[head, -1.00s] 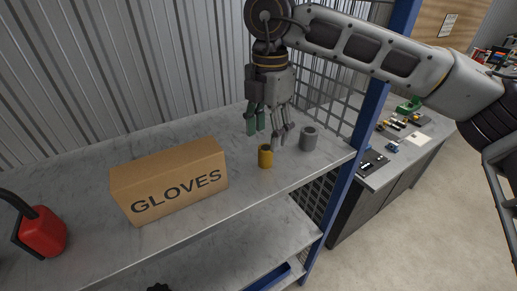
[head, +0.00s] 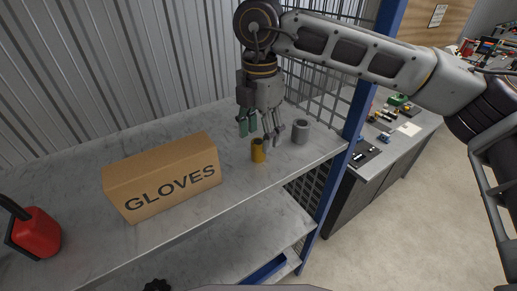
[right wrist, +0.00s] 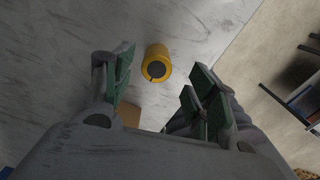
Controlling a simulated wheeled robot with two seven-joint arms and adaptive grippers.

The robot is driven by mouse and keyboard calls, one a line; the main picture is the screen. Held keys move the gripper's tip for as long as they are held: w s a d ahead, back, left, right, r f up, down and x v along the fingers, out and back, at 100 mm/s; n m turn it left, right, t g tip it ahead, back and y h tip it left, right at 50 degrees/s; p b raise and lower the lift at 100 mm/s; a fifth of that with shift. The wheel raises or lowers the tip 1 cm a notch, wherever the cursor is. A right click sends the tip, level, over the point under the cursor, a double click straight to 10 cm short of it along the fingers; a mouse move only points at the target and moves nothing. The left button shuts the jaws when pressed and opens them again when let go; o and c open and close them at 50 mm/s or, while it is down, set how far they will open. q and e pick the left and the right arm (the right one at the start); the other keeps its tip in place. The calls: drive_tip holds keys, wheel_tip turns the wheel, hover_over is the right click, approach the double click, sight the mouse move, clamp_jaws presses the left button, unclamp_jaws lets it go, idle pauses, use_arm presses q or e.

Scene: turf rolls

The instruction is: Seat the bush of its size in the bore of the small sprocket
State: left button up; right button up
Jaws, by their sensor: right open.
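A yellow, brass-coloured bush (head: 258,151) stands upright on the upper shelf. A thicker grey bush (head: 301,132) stands to its right. My right gripper (head: 261,130) is open and empty, pointing down just behind and above the yellow bush. In the right wrist view the yellow bush (right wrist: 157,64) shows between the two green-padded fingers, apart from them, with its dark hole visible. A dark toothed part (head: 157,286), possibly a sprocket, shows only in part at the bottom edge of the head view, and its bore is hidden. My left gripper is not in view.
A cardboard GLOVES box (head: 163,177) stands left of the bushes on the upper shelf (head: 95,245). A red can (head: 36,233) stands at far left. A blue post (head: 357,115) and wire mesh bound the right end. A workbench (head: 400,150) with small parts stands beyond.

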sight(258, 142)
drive_tip(key=shift+f, duration=0.1)
drive_tip(key=shift+w+a+f+p, duration=0.15)
drive_tip(key=shift+f+p, duration=0.6)
drive_tip(key=shift+f, duration=1.75)
drive_tip(key=c, duration=1.3)
drive_tip(key=shift+o, duration=0.2)
drive_tip(key=shift+r, duration=0.15)
